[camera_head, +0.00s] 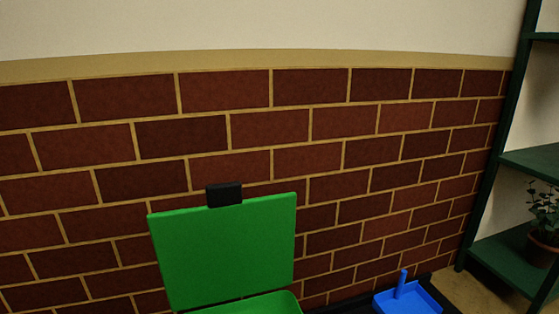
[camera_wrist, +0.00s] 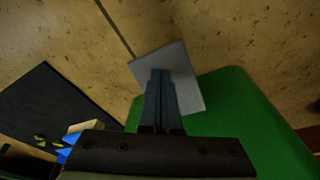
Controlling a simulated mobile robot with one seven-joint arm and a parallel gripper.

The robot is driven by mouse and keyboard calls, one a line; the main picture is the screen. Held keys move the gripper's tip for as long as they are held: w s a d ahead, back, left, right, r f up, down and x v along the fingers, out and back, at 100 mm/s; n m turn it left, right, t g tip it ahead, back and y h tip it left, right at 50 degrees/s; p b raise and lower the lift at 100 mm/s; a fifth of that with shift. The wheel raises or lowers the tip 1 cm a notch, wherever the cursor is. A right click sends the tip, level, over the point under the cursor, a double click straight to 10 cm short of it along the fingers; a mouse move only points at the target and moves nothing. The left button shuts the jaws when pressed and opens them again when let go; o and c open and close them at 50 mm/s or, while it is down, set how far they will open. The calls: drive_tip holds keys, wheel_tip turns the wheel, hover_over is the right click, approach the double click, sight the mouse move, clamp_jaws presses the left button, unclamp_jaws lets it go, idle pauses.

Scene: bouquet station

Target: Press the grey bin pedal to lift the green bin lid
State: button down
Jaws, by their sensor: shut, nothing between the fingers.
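The green bin lid (camera_head: 224,252) stands raised, nearly upright, against the brick wall in the head view, with a black block (camera_head: 224,194) at its top edge. Part of the green bin (camera_head: 262,305) shows below it at the frame's bottom edge. In the wrist view my gripper (camera_wrist: 160,76) is shut and empty, its fingertips over the grey pedal (camera_wrist: 187,85). The fingers appear to touch the pedal, and they hide part of it. The green bin side (camera_wrist: 240,115) lies right beside the pedal. My gripper is out of the head view.
A blue dustpan (camera_head: 408,299) lies right of the bin on a dark mat (camera_wrist: 42,98). A dark green shelf (camera_head: 515,262) with a potted plant (camera_head: 543,232) stands at the right. Speckled floor (camera_wrist: 240,35) around the pedal is clear.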

wheel_tip(320, 180, up, 8)
drive_tip(key=p, duration=0.7)
drive_tip(key=shift+p, duration=0.35)
